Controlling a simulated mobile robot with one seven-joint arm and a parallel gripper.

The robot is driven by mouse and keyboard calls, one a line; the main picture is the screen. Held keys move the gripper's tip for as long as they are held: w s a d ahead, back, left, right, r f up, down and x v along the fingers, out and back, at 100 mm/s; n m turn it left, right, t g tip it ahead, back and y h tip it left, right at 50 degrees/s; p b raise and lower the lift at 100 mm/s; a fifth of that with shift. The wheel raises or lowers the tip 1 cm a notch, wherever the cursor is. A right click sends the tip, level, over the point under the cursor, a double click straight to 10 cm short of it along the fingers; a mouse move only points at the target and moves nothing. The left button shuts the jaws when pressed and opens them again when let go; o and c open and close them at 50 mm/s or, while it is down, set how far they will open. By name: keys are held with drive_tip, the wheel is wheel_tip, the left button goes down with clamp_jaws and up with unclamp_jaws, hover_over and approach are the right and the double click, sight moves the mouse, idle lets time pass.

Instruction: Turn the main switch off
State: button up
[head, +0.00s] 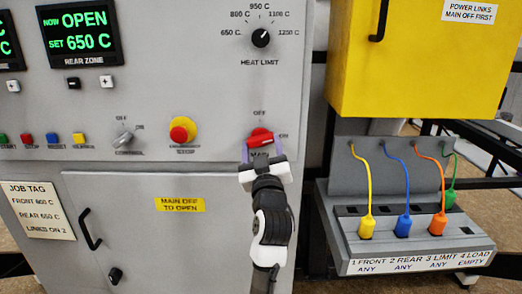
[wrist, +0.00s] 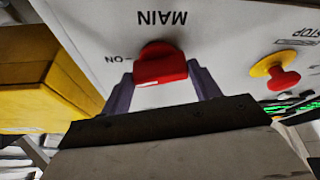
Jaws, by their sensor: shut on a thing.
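The main switch (head: 261,138) is a red rotary handle on the grey cabinet front, with OFF marked above it and ON to its right. Its handle lies roughly level, toward the ON mark. It also shows in the wrist view (wrist: 161,64), where the panel lettering is upside down. My gripper (head: 263,149) is at the switch from below and in front, with a finger on each side of the red handle, shut on it.
The red-and-yellow emergency stop (head: 182,130) and the control switch (head: 124,138) are to the left. A yellow "MAIN OFF TO OPEN" label (head: 180,204) is on the door below. At right stand a yellow box (head: 410,70) and a rack (head: 335,215) with coloured cable plugs.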

drive_tip(key=n+y, duration=0.1)
drive_tip(key=n+b, duration=0.1)
drive_tip(key=n, duration=0.1)
drive_tip(key=n+g+y, duration=0.1)
drive_tip(key=n, duration=0.1)
drive_tip(key=shift+d+y+b, duration=0.3)
drive_tip(key=shift+b, duration=0.1)
drive_tip(key=n+g+y+b, duration=0.1)
drive_tip(key=n+b, duration=0.1)
drive_tip(key=n, duration=0.2)
drive_tip(key=shift+r+n, duration=0.1)
drive_tip(key=shift+n, duration=0.3)
drive_tip(key=n+g+b, duration=0.1)
drive_tip(key=n, duration=0.1)
drive_tip(key=n+g+y, duration=0.1)
drive_tip(key=n, duration=0.2)
drive_tip(key=shift+d+r+b, duration=0.1)
drive_tip(key=shift+r+b, duration=0.1)
drive_tip(key=shift+b, duration=0.15)
drive_tip(key=shift+r+n+g+b, duration=0.15)
drive_tip(key=shift+n+g+b, duration=0.15)
drive_tip(key=shift+n+g, duration=0.85)
drive_tip(key=shift+n+t, duration=0.25)
drive_tip(key=shift+n, duration=0.3)
drive_tip(key=o, duration=1)
drive_tip(key=shift+c, duration=0.2)
drive_tip(key=shift+s, duration=0.1)
